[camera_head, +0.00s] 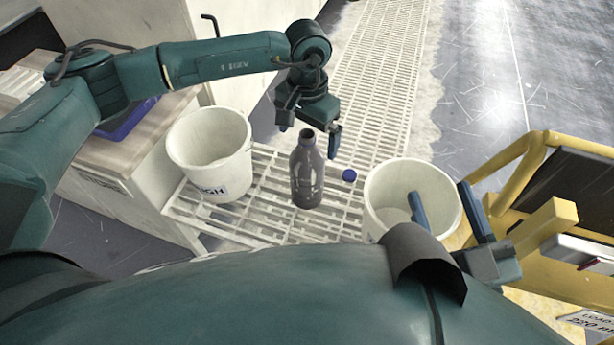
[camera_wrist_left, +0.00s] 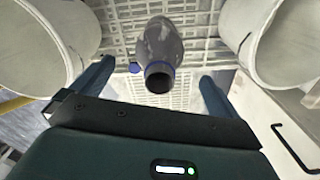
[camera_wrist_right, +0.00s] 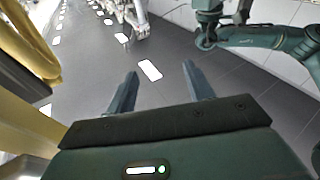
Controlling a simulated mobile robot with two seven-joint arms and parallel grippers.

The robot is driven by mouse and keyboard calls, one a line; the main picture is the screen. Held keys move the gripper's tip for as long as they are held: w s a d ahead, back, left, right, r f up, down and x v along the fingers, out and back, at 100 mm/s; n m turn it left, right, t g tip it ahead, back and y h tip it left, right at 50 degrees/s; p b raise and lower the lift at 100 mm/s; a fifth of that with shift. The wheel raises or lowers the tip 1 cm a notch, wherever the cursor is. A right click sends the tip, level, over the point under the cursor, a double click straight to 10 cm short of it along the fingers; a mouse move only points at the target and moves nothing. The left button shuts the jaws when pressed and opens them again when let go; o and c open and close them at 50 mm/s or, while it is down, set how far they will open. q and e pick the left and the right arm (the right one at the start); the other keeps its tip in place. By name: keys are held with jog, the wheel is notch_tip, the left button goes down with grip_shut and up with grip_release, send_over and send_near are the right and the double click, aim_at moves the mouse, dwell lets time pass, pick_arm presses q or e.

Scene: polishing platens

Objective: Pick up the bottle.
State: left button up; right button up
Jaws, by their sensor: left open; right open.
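My left gripper (camera_head: 312,130) is open and empty, close to the bottle's neck in the head view. In the left wrist view, the bottle (camera_wrist_left: 160,50) has its dark mouth facing the camera, between and slightly beyond the fingertips (camera_wrist_left: 155,75). A blue cap (camera_head: 349,175) lies beside it and also shows in the left wrist view (camera_wrist_left: 135,67). My right gripper (camera_head: 446,205) is open and empty, in front of the right bucket in the head view.
A white bucket with lettering (camera_head: 212,155) stands left of the bottle and another white bucket (camera_head: 385,185) right of it. A yellow-framed cart (camera_head: 525,165) is at the right. A blue tray (camera_head: 125,120) sits on the left bench. Open floor (camera_wrist_right: 150,95) shows in the right wrist view.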

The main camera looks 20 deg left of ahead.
aim_at(307, 150)
pick_arm(q)
notch_tip(307, 150, down, 5)
jog(key=shift+s+r+b, duration=0.1)
jog(key=shift+b, duration=0.8)
jog(key=c, duration=1.3)
jog(key=shift+c, duration=0.2)
